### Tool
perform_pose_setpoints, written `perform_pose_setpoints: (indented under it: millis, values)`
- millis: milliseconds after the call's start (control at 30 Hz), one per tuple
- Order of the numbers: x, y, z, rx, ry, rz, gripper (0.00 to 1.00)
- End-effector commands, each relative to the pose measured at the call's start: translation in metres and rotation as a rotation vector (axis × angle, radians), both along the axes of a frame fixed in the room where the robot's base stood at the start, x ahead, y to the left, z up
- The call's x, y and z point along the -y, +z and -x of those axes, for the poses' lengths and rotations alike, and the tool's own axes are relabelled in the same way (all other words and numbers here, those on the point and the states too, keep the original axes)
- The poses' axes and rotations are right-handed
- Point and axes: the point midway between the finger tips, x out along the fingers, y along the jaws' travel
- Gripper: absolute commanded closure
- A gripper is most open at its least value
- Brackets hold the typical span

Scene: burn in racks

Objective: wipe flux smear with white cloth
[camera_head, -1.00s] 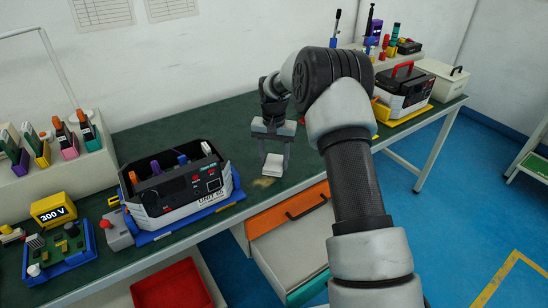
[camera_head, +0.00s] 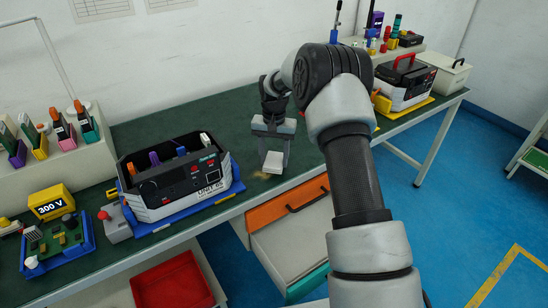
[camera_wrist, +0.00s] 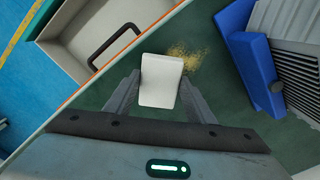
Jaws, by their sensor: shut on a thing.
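My gripper (camera_head: 272,158) is shut on the white cloth (camera_head: 273,162), a small folded pad held between its fingertips at the green bench top, near the front edge. The cloth also shows between the fingers in the wrist view (camera_wrist: 160,82). The flux smear (camera_wrist: 185,56) is a yellowish-brown speckled patch on the green surface, just beside the far right corner of the cloth in the wrist view. In the head view a little of the smear (camera_head: 261,175) shows at the left of the cloth. I cannot tell whether the cloth presses on the surface.
A black and white unit (camera_head: 180,184) on a blue tray stands left of the gripper. Below the bench edge are an open orange-fronted drawer (camera_head: 287,203) and a red bin (camera_head: 172,283). Another unit (camera_head: 404,84) stands far right. Green bench behind the gripper is clear.

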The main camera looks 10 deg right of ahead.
Motion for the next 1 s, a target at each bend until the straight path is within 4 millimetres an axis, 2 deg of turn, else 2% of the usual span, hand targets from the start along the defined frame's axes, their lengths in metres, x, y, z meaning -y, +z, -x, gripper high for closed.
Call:
perform_pose_setpoints:
  millis: [1000]
  values:
    - [0.0,-0.02,0.0,0.0,0.0,0.0,0.69]
